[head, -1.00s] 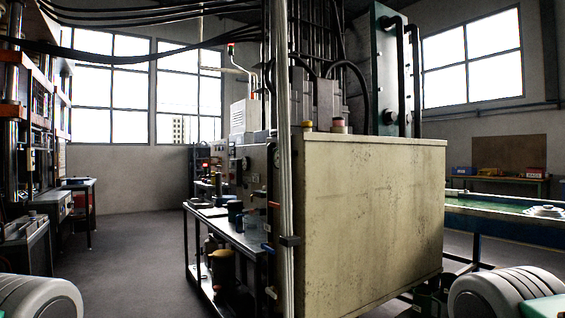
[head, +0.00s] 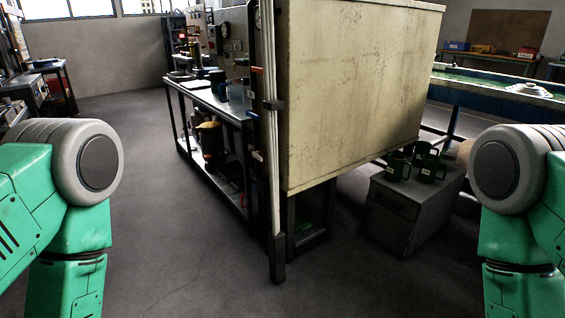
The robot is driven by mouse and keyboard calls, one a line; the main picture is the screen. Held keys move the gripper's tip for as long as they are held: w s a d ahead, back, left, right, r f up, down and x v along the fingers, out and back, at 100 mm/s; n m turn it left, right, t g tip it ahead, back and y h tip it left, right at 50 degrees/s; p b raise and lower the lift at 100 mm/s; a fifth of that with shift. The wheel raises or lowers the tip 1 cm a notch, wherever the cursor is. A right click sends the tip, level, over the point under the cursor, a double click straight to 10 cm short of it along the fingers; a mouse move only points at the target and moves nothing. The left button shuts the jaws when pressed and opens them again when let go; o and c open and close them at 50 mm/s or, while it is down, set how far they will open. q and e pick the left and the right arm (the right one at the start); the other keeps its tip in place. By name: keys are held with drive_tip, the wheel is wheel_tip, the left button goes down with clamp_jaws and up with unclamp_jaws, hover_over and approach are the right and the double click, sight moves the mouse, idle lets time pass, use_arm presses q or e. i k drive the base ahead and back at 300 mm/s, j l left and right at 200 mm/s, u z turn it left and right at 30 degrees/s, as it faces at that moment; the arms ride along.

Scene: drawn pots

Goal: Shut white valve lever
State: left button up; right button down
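A small white lever (head: 257,155) shows on the left side of the upright pipes at the corner of the big cream cabinet (head: 350,90). It is too small to tell how far it is turned. A small red lever (head: 257,70) and a blue one (head: 253,104) sit above it on the same pipes (head: 269,130). Both my arms show at the left and right picture edges, with grey joints and green links. Neither of my grippers is in view, and nothing of mine is near the white lever.
A dark workbench (head: 205,98) with items on it stands left of the pipes. A grey drawer cabinet (head: 405,205) holding green mugs (head: 398,166) stands at the right. The pipes end in a dark foot (head: 277,258) on the floor. The floor in front is clear.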

sight(255, 154)
drive_tip(key=i+j+z, duration=0.5)
drive_tip(key=j+z, duration=0.35)
drive_tip(key=i+j, duration=0.15)
drive_tip(key=j, duration=0.3)
drive_tip(key=i+j+z, duration=0.1)
drive_tip(key=j, duration=0.3)
drive_tip(key=i+j+z, duration=0.1)
drive_tip(key=j, duration=0.35)
drive_tip(key=i+j, duration=0.25)
drive_tip(key=j, duration=0.2)
drive_tip(key=i+j+z, duration=0.1)
drive_tip(key=j, duration=0.35)
drive_tip(key=i+j, duration=0.1)
drive_tip(key=j, duration=0.4)
drive_tip(key=i+j, duration=0.1)
drive_tip(key=j, duration=0.3)
drive_tip(key=i+j, duration=0.1)
drive_tip(key=j, duration=0.35)
drive_tip(key=i+j, duration=0.15)
drive_tip(key=j, duration=0.25)
drive_tip(key=z, duration=0.05)
